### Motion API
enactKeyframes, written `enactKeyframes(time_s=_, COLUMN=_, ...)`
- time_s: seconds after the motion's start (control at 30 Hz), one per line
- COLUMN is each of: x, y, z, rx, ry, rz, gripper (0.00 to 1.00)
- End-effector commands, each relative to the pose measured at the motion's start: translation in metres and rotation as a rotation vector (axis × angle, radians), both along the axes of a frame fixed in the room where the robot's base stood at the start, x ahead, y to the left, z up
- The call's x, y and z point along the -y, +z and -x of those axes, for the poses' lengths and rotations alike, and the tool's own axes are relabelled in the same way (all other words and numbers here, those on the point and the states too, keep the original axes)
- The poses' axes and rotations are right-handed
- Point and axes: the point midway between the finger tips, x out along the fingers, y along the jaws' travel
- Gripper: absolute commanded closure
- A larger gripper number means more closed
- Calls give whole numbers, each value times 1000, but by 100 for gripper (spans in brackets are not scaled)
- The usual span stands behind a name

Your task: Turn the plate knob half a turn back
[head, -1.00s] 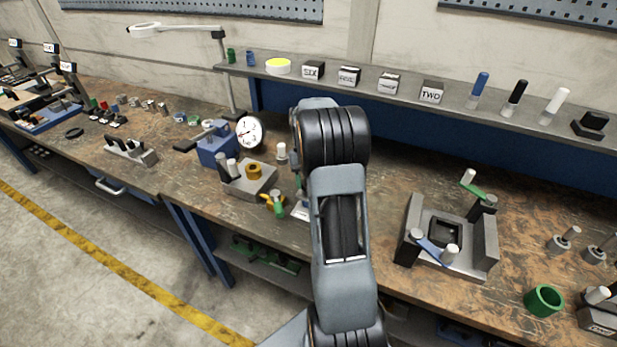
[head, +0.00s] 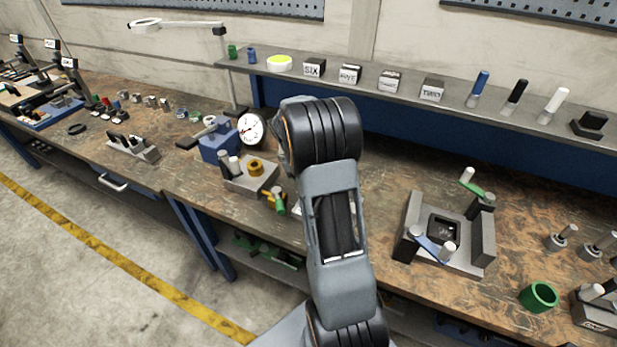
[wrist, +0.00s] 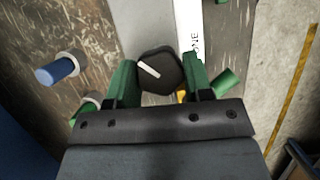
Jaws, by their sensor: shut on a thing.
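The plate knob (wrist: 160,80) is black, many-sided, with a short white mark slanting across its top. It shows in the wrist view between the two green fingers of my gripper (wrist: 159,70). My gripper is shut on the knob, one finger on either side. Behind the knob is a pale grey plate (wrist: 158,22), with a white strip marked "ONE" (wrist: 194,42) along its right side. In the head view my arm hides the gripper and the knob.
A blue-ended peg (wrist: 58,70) is left of the fingers, and a green cylinder (wrist: 226,82) is close to the right finger. In the head view, a grey block with a brass ring (head: 256,168) and a dial gauge (head: 251,129) stand left of my arm; a grey fixture (head: 481,246) stands right.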

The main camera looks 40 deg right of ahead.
Motion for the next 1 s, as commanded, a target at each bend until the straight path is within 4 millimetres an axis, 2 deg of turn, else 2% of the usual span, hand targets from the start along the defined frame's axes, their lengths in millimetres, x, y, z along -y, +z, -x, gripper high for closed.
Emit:
enactKeyframes(time_s=0.6, x=-3, y=-2, z=3, rx=-5, ry=552, rz=-6, gripper=77)
enactKeyframes(time_s=1.0, x=-3, y=-3, z=4, rx=-5, ry=757, rz=-7, gripper=77)
